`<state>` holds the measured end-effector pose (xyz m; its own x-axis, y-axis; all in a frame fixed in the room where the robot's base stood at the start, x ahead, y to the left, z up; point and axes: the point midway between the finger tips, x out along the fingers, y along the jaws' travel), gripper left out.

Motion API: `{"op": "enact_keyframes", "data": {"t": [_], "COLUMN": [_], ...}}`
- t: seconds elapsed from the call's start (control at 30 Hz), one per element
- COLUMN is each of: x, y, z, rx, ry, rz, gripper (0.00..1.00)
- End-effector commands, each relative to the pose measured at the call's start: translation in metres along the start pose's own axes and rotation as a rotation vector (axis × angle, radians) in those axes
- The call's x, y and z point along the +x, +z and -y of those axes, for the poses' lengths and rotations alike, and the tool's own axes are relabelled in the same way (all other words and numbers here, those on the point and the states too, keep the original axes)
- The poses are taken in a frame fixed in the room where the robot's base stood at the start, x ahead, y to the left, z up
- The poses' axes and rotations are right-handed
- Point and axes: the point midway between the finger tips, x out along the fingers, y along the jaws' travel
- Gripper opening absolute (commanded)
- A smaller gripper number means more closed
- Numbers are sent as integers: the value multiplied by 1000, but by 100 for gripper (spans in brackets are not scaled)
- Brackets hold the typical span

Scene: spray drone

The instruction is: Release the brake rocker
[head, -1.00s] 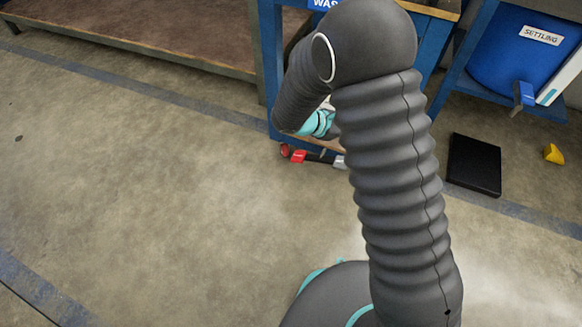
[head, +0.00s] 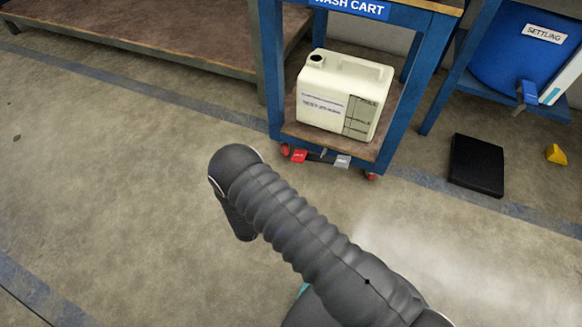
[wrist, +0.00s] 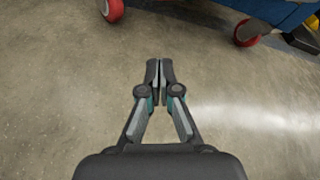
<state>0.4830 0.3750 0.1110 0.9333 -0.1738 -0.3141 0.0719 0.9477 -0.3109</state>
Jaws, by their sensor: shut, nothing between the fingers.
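The brake rocker is at the foot of the blue wash cart (head: 270,70), low between its front casters. It shows a red pedal end (head: 299,155) on the left and a light grey pedal end (head: 343,161) on the right, joined by a dark bar (head: 320,157). I cannot tell its exact tilt. My gripper (wrist: 159,62) is shut and empty in the wrist view, over bare floor, apart from the cart. Two red casters show ahead of it, left (wrist: 112,9) and right (wrist: 246,33). The rocker is not clearly visible there. In the head view my gripper is hidden.
A cream jug (head: 325,95) stands on the cart's lower shelf (head: 355,147). A black flat block (head: 476,165) and a yellow wedge (head: 555,154) lie on the floor to the right. A blue settling tank (head: 500,55) stands behind. Floor left of the cart is clear.

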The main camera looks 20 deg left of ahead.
Motion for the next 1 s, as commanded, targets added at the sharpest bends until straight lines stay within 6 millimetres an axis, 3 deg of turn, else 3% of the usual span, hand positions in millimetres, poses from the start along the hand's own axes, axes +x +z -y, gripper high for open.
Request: {"op": "enact_keyframes", "data": {"t": [0.43,0.97,1.0], "x": [9,102,100], "y": [0,0,9], "z": [1,2,0], "rx": [3,4,4], "ry": [-3,-5,-1], "rz": [-1,-1,1], "gripper": [0,0,0]}}
